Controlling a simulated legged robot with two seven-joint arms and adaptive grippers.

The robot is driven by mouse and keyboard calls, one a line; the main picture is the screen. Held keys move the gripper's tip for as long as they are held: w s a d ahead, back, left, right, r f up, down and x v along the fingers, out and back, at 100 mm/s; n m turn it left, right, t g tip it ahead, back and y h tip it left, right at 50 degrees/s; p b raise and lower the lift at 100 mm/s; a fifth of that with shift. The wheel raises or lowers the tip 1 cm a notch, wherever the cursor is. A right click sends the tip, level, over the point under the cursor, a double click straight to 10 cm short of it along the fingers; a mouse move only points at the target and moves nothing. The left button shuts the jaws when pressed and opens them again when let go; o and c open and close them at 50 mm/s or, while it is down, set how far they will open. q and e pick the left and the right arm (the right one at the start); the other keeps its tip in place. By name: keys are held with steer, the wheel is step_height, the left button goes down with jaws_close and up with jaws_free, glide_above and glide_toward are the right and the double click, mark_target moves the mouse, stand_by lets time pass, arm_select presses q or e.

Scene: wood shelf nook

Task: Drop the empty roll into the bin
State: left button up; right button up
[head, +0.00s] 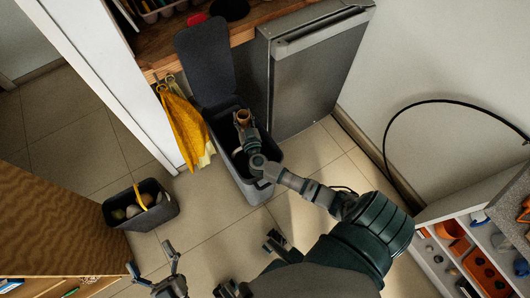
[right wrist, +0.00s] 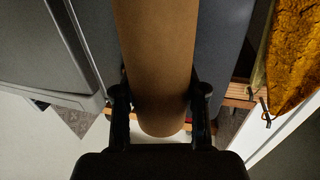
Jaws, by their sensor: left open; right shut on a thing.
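The empty roll is a brown cardboard tube (right wrist: 157,60), held between the two fingers of my right gripper (right wrist: 160,98) in the right wrist view. In the head view the roll (head: 243,117) shows small at the end of my right gripper (head: 243,122), over the bin opening. The bin (head: 262,192) is dark grey with its lid (head: 204,62) raised. Whether the roll is below the rim is hard to tell. My left gripper (head: 157,264) is open and empty at the lower left, well away from the bin.
A grey metal cabinet (head: 318,80) stands right of the bin. Yellow cloths (head: 182,125) hang left of it. A dark basket (head: 155,208) sits on the tiled floor at left. A white shelf unit (head: 440,262) stands at lower right. Floor between basket and bin is clear.

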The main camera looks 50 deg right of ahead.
mark_target(245, 125)
steer(key=shift+a, duration=0.1)
steer(key=o, duration=1.1)
steer(key=shift+s+a, duration=0.15)
steer(key=shift+s, duration=0.1)
steer(key=v, duration=0.6)
steer(key=shift+s, duration=0.15)
steer(key=shift+s+a, duration=0.2)
steer(key=shift+s, duration=0.05)
